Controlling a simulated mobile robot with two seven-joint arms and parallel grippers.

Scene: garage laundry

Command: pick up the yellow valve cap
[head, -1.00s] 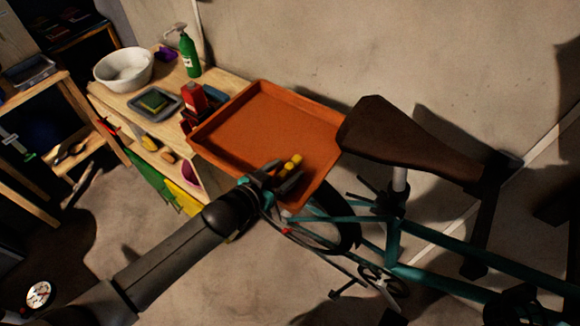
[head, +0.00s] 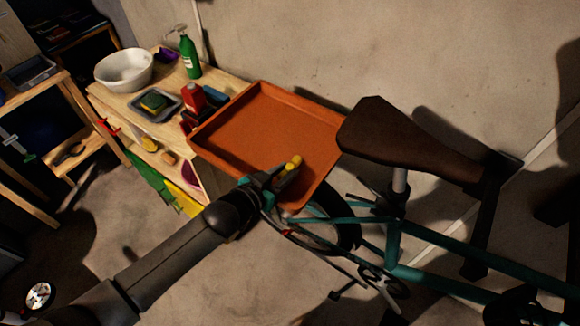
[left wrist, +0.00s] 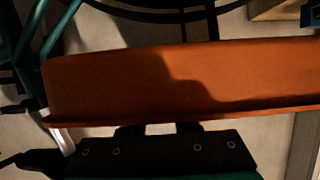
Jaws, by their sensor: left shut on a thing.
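The yellow valve cap (head: 292,163) shows as a small yellow shape with two rounded parts, at the front edge of the orange tray in the head view. My left gripper (head: 284,172) reaches in from the lower left and is shut on the cap, which sticks out past the fingertips. I cannot tell whether the cap still touches the tray. In the left wrist view the dark gripper (left wrist: 160,132) is at the bottom, and the cap is hidden. My right gripper is not in view.
The orange tray (head: 262,125) has a raised rim and its floor is otherwise bare. A teal bicycle (head: 393,240) with a brown saddle (head: 405,140) stands right of it. A wooden bench holds a white bowl (head: 124,70), a green bottle (head: 188,52) and a red container (head: 194,98).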

